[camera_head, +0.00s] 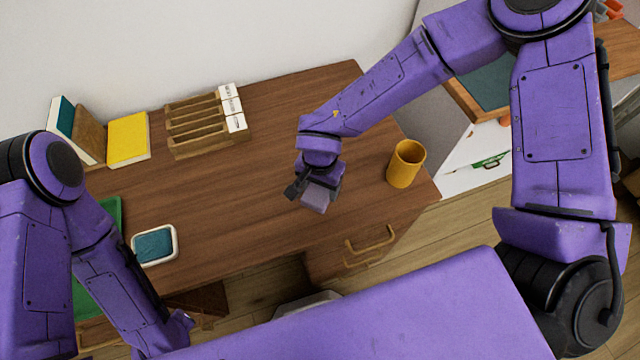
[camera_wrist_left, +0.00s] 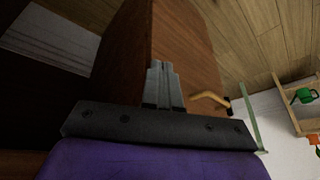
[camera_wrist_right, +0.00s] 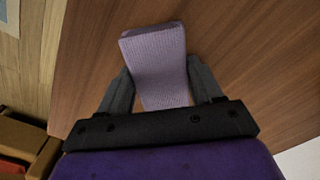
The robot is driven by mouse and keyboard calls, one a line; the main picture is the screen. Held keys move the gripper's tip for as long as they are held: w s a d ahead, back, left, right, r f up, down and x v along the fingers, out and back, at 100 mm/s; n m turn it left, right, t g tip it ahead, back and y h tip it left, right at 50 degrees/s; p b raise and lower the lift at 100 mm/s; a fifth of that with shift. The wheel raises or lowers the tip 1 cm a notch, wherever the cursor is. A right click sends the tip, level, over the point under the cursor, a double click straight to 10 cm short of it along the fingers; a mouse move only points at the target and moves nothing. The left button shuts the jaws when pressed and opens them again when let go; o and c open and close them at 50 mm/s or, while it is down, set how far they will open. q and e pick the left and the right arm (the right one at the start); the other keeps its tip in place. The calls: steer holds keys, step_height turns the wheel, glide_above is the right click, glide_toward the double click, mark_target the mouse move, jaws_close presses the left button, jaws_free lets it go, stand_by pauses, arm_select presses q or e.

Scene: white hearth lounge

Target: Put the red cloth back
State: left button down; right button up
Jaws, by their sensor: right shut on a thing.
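My right gripper (camera_head: 296,190) is shut on a folded lilac cloth (camera_head: 315,196) above the desk. In the right wrist view the ribbed lilac cloth (camera_wrist_right: 155,62) sits between the two fingers of the gripper (camera_wrist_right: 160,88). I see no cloth that is clearly red. A small red patch (camera_wrist_right: 12,168) shows in a brown box-like thing at the lower left of the right wrist view, and I cannot tell what it is. My left gripper (camera_wrist_left: 164,85) is shut and empty, low beside the desk's wooden side.
The wooden desk (camera_head: 270,120) carries a yellow mug (camera_head: 405,164), a slotted wooden rack (camera_head: 205,130), several books (camera_head: 128,139), a white-rimmed teal dish (camera_head: 154,245) and a green mat (camera_head: 113,212). Its middle is clear. Drawer handles (camera_head: 370,240) stick out in front.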

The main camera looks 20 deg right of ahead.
mark_target(320, 188)
steer(key=shift+f, duration=0.1)
steer(key=o, duration=0.9)
steer(key=shift+o, duration=0.2)
step_height(320, 188, up, 12)
steer(key=shift+p, duration=0.45)
